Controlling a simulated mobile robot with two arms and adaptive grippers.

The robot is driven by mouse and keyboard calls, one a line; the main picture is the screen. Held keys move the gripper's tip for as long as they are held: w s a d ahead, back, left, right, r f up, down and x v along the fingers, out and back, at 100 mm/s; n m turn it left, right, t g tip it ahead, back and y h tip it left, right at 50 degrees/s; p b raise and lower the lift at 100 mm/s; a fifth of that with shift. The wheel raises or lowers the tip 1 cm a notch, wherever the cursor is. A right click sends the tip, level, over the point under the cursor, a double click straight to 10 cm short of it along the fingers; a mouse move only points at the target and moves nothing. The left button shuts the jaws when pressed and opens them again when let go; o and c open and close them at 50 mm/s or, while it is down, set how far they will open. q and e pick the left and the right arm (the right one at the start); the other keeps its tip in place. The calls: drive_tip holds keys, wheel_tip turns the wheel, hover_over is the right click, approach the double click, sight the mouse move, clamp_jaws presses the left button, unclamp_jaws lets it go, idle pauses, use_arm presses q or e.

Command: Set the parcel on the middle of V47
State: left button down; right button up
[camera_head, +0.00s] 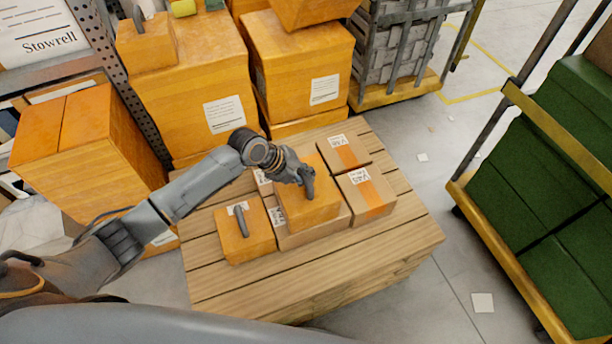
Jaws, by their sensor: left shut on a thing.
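An orange parcel (308,207) with a dark handle on top is in my left gripper (308,183), which is shut on the handle. The parcel is over the middle of a group of boxes on a wooden pallet (350,270). A brown box (318,237) shows beneath its front edge; I cannot tell whether the two touch. Taped boxes with white labels stand to the right (367,195) and behind (343,154). The label print is too small to read surely, so I cannot tell which is V47. My right gripper is not in view.
Another orange parcel (244,230) with a handle stands on the pallet's left part. Large orange boxes (195,95) stack behind. A cart with green crates (520,185) stands at right, a grey-crate trolley (400,50) at the back. The pallet's front strip is bare.

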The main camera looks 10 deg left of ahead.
use_arm(q)
drive_tip(key=shift+f, duration=0.1)
drive_tip(key=c, duration=1.7)
unclamp_jaws()
drive_tip(key=shift+f, duration=0.1)
drive_tip(key=shift+c, duration=0.2)
drive_tip(key=o, duration=0.5)
drive_tip(key=shift+r, duration=0.25)
drive_tip(key=v, duration=1.2)
drive_tip(key=shift+f+p, duration=0.1)
drive_tip(key=shift+p, duration=0.2)
